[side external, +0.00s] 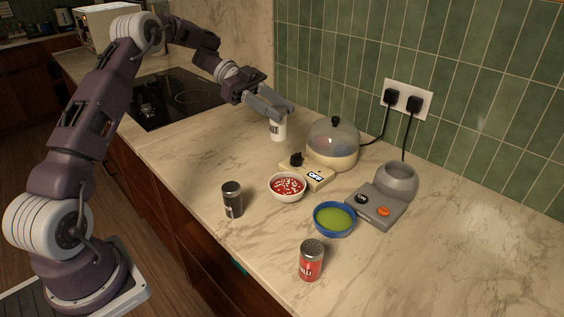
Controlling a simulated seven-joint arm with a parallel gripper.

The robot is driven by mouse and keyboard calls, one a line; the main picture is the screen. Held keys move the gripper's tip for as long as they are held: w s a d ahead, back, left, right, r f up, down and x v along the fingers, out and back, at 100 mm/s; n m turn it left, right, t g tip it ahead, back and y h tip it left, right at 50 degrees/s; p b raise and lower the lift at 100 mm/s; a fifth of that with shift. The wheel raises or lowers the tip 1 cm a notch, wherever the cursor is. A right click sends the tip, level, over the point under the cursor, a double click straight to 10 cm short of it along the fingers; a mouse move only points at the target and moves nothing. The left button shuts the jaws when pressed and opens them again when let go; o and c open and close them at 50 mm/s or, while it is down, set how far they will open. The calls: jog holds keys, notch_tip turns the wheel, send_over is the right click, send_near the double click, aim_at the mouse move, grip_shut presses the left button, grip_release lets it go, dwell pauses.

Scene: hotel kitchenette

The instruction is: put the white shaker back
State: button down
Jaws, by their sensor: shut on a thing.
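The white shaker (278,131) is at the back of the counter, left of the glass-domed cooker. It looks upright, with dark lettering on its side. My gripper (281,113) is shut on its upper part and hides its top. I cannot tell whether the shaker's base touches the counter.
The domed cooker (333,146) with an OFF label stands close to the right of my gripper. A red-filled bowl (288,197), a blue bowl (335,230), a grey appliance (375,208), a dark shaker (232,199) and a red shaker (311,261) stand nearer. A black cooktop (172,97) lies left.

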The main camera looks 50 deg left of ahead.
jog(key=s+d+f, duration=0.1)
jog(key=s+d, duration=1.3)
jog(key=s, duration=0.3)
notch_tip(320, 180, down, 10)
jog(key=shift+r, duration=0.1)
jog(key=shift+f, duration=0.2)
jog(key=shift+f, duration=0.1)
jog(key=c, duration=0.9)
grip_release()
